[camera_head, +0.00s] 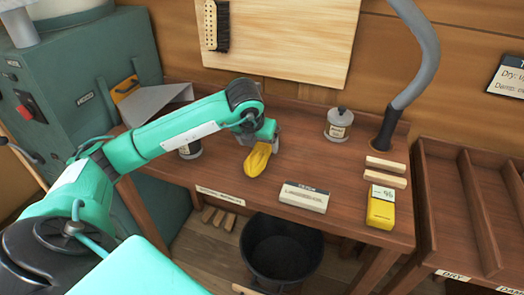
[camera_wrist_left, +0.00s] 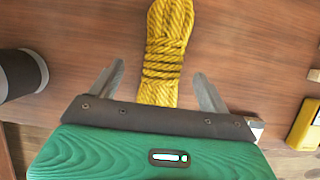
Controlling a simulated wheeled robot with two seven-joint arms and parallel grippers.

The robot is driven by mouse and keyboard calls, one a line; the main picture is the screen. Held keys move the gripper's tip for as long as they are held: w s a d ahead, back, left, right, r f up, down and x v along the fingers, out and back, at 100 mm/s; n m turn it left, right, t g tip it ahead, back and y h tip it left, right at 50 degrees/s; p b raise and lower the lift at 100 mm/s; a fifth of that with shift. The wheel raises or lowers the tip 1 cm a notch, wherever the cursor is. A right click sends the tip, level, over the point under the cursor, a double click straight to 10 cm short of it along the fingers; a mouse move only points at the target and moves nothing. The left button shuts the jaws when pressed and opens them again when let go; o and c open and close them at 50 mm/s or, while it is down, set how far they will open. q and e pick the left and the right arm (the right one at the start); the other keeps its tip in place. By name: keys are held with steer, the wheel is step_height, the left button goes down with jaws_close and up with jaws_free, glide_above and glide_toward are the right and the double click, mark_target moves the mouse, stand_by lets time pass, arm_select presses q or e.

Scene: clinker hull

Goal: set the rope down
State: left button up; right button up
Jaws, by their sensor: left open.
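The rope (camera_head: 257,161) is a yellow coiled bundle on the brown wooden bench top (camera_head: 310,150), below the end of my left arm in the head view. In the left wrist view the rope (camera_wrist_left: 168,45) lies lengthwise, with its near end between the two fingers. My left gripper (camera_wrist_left: 160,90) is open, with a finger on each side of the rope and visible gaps to it. In the head view my left gripper (camera_head: 262,140) is at the rope's upper end and partly hides it. My right gripper is in neither view.
A white labelled block (camera_head: 304,197) and a yellow meter (camera_head: 381,208) lie to the right. A lidded jar (camera_head: 339,123) stands behind, near a grey hose (camera_head: 415,70). A dark jar (camera_head: 190,149) is left. A black bucket (camera_head: 282,250) stands below the front edge.

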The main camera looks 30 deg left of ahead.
arm_select(q)
steer(key=x, duration=0.4)
steer(key=shift+w+d+f+p, duration=0.2)
steer(key=shift+w+f+p, duration=0.1)
steer(key=shift+f+p, duration=0.1)
steer(key=shift+r, duration=0.1)
steer(key=c, duration=1.3)
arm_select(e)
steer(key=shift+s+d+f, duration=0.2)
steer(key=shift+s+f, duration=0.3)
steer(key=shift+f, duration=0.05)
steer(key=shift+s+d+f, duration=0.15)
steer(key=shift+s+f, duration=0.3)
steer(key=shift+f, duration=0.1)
